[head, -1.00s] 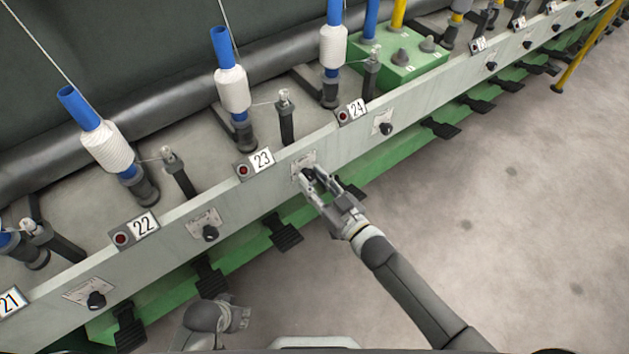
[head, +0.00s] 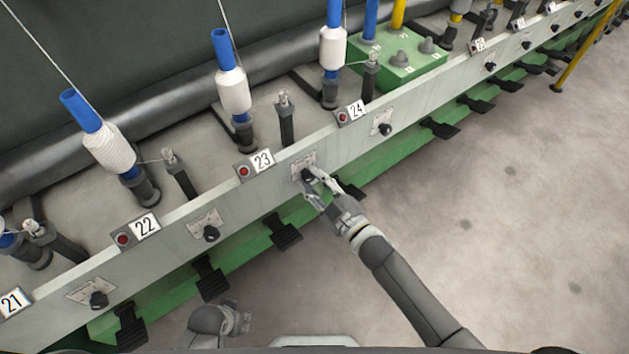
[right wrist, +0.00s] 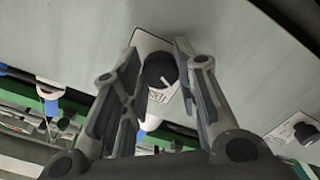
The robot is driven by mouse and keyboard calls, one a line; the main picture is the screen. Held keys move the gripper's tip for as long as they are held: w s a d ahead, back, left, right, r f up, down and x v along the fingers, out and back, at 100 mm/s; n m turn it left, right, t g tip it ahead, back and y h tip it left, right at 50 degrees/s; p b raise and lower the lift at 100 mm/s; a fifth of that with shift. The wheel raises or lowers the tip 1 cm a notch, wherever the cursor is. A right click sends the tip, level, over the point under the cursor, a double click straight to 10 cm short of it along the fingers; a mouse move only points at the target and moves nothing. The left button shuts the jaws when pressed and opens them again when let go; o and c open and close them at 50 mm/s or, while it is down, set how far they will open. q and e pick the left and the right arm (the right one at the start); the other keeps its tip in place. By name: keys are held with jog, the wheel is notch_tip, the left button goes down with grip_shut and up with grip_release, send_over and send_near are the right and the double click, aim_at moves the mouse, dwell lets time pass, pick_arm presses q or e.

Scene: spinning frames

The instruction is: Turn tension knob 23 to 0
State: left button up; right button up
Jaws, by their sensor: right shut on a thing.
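Tension knob 23 (head: 307,174) is a black round knob on a pale scale plate (head: 297,163), right of the 23 label (head: 262,161) on the grey rail. In the right wrist view the knob (right wrist: 158,70) shows between my fingers, its white pointer mark toward its lower right; the scale's print is too small to read. My right gripper (head: 311,181) has its fingers on either side of the knob and is shut on it. My left gripper (head: 238,319) is low at the bottom edge, away from the rail; its jaws are unclear.
Similar knobs sit along the rail, one at 22 (head: 211,233) and one at 24 (head: 386,129). White spools (head: 233,91) on blue tubes stand behind it. Black pedals (head: 281,231) stick out below. The floor (head: 480,230) at the right is clear.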

jog(key=shift+f+n, duration=0.1)
jog(key=shift+n, duration=1.2)
jog(key=o, duration=1)
jog(key=v, duration=1.2)
